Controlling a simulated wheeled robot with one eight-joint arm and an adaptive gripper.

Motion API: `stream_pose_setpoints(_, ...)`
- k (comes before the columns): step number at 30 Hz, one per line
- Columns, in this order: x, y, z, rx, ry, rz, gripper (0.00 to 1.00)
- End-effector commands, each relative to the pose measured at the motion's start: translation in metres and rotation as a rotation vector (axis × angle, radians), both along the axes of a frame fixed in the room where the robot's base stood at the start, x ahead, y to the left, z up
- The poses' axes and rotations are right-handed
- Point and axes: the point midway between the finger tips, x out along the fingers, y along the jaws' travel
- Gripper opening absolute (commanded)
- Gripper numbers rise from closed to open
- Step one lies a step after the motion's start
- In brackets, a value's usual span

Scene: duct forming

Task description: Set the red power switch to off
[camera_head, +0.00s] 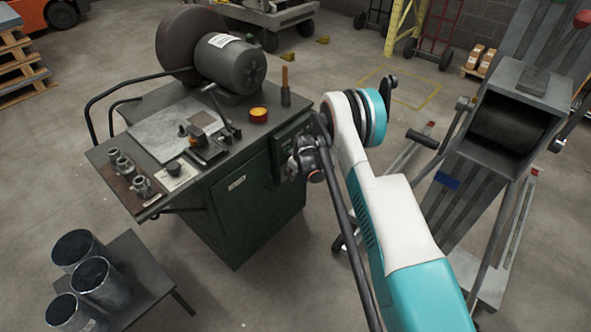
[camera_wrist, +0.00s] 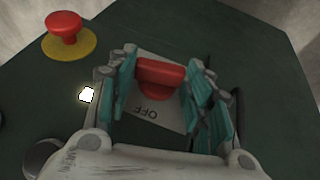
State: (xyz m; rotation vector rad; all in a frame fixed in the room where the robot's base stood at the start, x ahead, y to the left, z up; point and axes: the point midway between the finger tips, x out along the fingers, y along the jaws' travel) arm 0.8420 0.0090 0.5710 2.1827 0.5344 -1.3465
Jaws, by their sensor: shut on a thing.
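The red power switch (camera_wrist: 160,76) is a red knob on a light plate (camera_wrist: 150,112) marked OFF, on the dark green panel in the wrist view. The letters appear upside down below the knob. My gripper (camera_wrist: 165,85) has its teal-padded fingers on both sides of the red knob and is shut on it. In the head view my gripper (camera_head: 306,160) is at the right-hand face of the green machine cabinet (camera_head: 240,205), and the switch is hidden behind my arm and gripper there.
A red mushroom button (camera_wrist: 65,27) on a yellow disc and a lit white lamp (camera_wrist: 86,95) are left of the switch. A grinder motor (camera_head: 230,62) stands on the cabinet. Metal cylinders (camera_head: 100,282) stand on a low table at lower left. A grey machine (camera_head: 510,115) is at right.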

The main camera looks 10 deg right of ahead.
Motion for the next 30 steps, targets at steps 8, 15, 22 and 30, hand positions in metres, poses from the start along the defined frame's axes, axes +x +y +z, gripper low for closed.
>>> stream_pose_setpoints(8,-0.005,0.008,-0.003,-0.208,-0.151,0.004,0.23)
stream_pose_setpoints(15,-0.007,0.011,-0.005,-0.372,-0.27,0.004,0.23)
stream_pose_setpoints(22,-0.009,0.012,-0.008,-0.485,-0.353,0.001,0.23)
stream_pose_setpoints(30,-0.009,0.013,-0.009,-0.554,-0.404,0.001,0.23)
